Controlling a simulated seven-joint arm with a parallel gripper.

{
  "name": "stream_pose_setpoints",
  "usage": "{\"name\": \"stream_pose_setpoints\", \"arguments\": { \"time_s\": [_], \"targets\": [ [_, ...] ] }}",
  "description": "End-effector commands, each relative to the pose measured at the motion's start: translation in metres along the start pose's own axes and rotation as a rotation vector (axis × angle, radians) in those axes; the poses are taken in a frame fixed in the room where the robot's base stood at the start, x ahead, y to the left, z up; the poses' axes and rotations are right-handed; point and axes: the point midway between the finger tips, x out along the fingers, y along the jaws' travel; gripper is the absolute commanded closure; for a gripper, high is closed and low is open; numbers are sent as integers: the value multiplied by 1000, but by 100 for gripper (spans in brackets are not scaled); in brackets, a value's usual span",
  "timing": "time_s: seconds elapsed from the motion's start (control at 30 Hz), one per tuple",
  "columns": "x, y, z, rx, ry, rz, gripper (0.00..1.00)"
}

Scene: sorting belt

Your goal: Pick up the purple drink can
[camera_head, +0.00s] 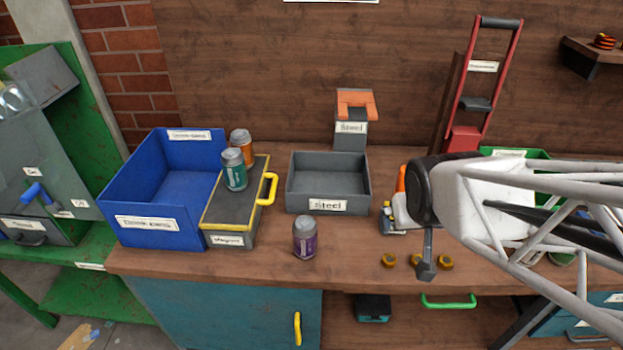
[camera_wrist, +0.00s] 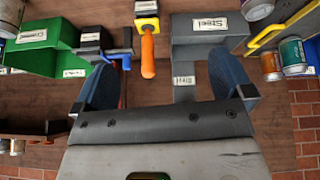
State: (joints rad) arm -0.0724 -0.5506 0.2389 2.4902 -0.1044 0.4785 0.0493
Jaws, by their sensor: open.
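The purple drink can (camera_head: 305,238) stands upright on the wooden bench, in front of the grey steel bin (camera_head: 300,201). In the wrist view a can (camera_wrist: 258,9), probably the same one, is cut off by the top edge at the right. My gripper (camera_head: 427,268) is to the right of the purple can in the head view, apart from it and above the bench. In the wrist view my gripper (camera_wrist: 164,78) has its two blue fingers wide apart, with nothing held between them.
A green can (camera_head: 234,170) and an orange can (camera_head: 241,142) stand on the yellow-handled box (camera_head: 229,212), left of the purple can. A blue bin (camera_head: 155,232) is further left.

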Motion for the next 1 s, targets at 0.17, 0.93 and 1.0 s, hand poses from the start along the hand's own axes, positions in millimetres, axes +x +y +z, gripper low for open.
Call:
{"name": "stream_pose_setpoints", "arguments": {
  "time_s": [0.17,0.93,1.0],
  "targets": [
    [44,-20,-16,-63,114,-23,1],
    [173,-149,-17,-280,605,-328,1],
    [177,-158,-13,-288,635,-359,1]
  ]
}}
